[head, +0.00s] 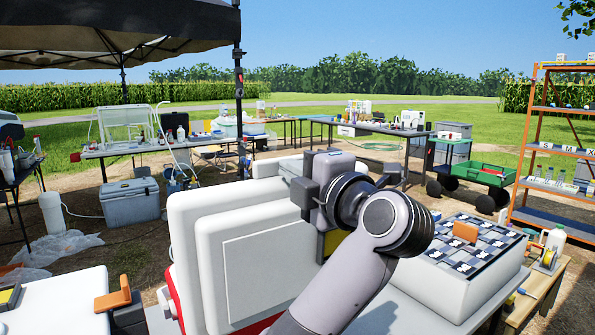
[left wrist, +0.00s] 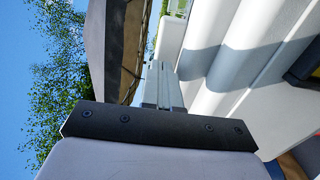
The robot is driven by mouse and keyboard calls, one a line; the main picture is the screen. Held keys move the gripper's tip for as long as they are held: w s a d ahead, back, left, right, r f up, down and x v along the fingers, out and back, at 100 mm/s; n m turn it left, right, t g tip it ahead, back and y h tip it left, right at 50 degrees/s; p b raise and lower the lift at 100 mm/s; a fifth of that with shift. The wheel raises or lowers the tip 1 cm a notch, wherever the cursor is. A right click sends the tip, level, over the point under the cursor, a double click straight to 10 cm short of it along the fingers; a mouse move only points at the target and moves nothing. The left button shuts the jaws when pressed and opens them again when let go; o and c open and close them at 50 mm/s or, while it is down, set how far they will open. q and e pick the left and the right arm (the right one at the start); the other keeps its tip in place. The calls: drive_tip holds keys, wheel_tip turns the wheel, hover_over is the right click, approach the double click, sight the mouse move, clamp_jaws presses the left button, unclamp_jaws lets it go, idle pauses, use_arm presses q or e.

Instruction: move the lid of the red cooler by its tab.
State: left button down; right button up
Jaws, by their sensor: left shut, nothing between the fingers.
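The red cooler's white lid (head: 245,265) stands raised and nearly upright in the middle of the head view. A little red of the cooler (head: 176,305) shows at the lower left of the lid. My left gripper (head: 318,190) is at the lid's upper right edge, with its fingers hidden in the head view. In the left wrist view the fingers (left wrist: 160,82) are shut and empty, close beside the white lid (left wrist: 215,75). I cannot tell if they touch it. I cannot make out the lid's tab. My right gripper is not in view.
A white box with a checkered top (head: 475,250) stands at the right. A white surface with an orange-handled black piece (head: 118,298) is at the lower left. A grey cooler (head: 130,202), tables, a green cart (head: 478,172) and an orange shelf rack (head: 560,190) stand farther back.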

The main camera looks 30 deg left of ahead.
use_arm(q)
drive_tip(key=shift+w+a, duration=0.15)
drive_tip(key=shift+a, duration=0.15)
idle(0.4)
